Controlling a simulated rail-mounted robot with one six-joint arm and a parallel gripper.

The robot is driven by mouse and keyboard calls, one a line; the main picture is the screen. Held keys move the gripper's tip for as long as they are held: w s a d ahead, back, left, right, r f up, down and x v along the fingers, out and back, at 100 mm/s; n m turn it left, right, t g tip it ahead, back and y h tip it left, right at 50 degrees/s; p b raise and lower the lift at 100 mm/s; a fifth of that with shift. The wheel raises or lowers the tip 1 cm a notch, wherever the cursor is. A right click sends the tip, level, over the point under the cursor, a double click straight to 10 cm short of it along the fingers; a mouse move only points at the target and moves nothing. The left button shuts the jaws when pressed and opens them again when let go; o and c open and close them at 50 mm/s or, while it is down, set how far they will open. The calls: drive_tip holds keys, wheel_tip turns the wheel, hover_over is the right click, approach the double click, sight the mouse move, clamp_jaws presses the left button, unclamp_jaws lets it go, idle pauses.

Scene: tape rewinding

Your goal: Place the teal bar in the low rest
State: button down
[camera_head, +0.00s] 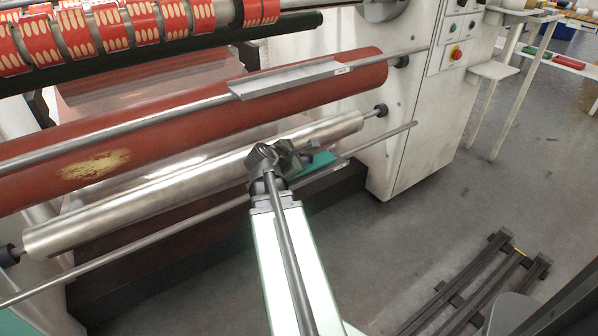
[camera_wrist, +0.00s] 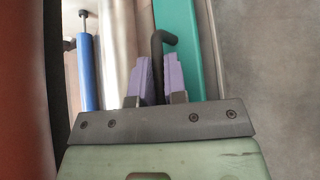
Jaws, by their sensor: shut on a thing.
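The teal bar (camera_wrist: 176,25) lies lengthwise in the wrist view. A black hooked handle (camera_wrist: 158,48) stands beside it, between the purple fingers of my gripper (camera_wrist: 157,82). My gripper is shut on the handle. In the head view the teal bar (camera_head: 314,168) shows only in part, behind my wrist, close to the lower thin rod (camera_head: 385,138) and below the silver roller (camera_head: 200,181). I cannot clearly make out the low rest. I cannot tell whether the bar touches anything beneath it.
A grey ledge (camera_head: 290,78) sits on the upper rod in front of the red roller (camera_head: 340,86). A blue cylinder (camera_wrist: 86,70) shows in the wrist view. The machine's side panel (camera_head: 415,110) stands right of the rollers. Dark rails (camera_head: 470,285) lie on the floor at lower right.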

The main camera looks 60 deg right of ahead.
drive_tip(key=shift+f, duration=0.85)
drive_tip(key=shift+r, duration=0.25)
drive_tip(key=shift+f, duration=0.25)
drive_tip(key=c, duration=1.2)
unclamp_jaws()
drive_tip(key=shift+r, duration=0.1)
drive_tip(key=shift+o, duration=0.2)
